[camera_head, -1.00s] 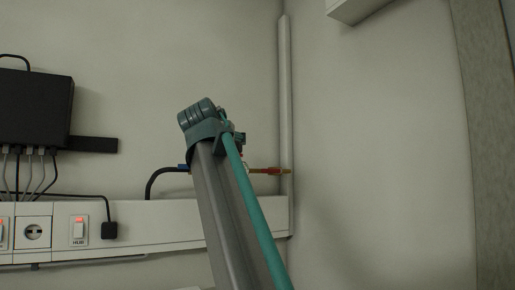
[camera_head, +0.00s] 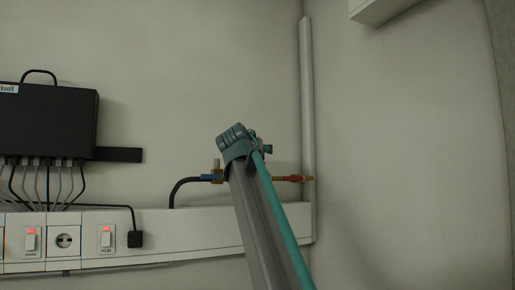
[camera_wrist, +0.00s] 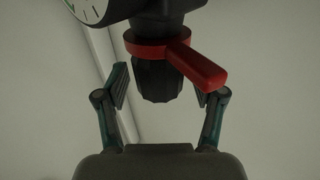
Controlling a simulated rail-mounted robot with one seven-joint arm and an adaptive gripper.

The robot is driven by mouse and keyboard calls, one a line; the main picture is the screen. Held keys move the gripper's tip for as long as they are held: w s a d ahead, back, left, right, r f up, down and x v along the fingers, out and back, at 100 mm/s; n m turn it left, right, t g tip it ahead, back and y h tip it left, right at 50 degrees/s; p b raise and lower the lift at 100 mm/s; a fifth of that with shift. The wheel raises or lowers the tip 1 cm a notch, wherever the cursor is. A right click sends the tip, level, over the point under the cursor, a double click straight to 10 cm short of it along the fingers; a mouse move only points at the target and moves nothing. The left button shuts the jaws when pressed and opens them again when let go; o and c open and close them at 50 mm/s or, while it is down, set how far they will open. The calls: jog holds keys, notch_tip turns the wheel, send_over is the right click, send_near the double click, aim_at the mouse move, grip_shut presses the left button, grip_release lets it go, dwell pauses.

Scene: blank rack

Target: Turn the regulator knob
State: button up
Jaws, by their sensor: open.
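In the wrist view the black ribbed regulator knob (camera_wrist: 158,80) hangs below the dark regulator body (camera_wrist: 165,18). A red lever (camera_wrist: 205,68) wraps around its top and sticks out to the right. My gripper (camera_wrist: 163,88) is open, with one fingertip to the left of the knob and one to the right. A gap shows at the left; the right fingertip is close to or under the lever's end, and contact is unclear. In the head view my arm covers the regulator, so the knob and fingers cannot be made out.
A white-faced gauge (camera_wrist: 92,8) sits at the wrist view's top left. In the head view a blue hose fitting (camera_head: 211,178) and a red fitting (camera_head: 290,178) flank my arm. A white socket trunking (camera_head: 190,222) runs below. A black box (camera_head: 48,120) with cables is left.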

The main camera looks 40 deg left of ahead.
jog(key=shift+w, duration=0.15)
jog(key=shift+c, duration=0.4)
jog(key=c, duration=1.1)
jog(key=shift+y, duration=0.3)
jog(key=shift+n+g+y, duration=0.6)
jog(key=shift+n+y, duration=0.2)
jog(key=shift+n+g+y, duration=0.7)
jog(key=shift+y, duration=0.2)
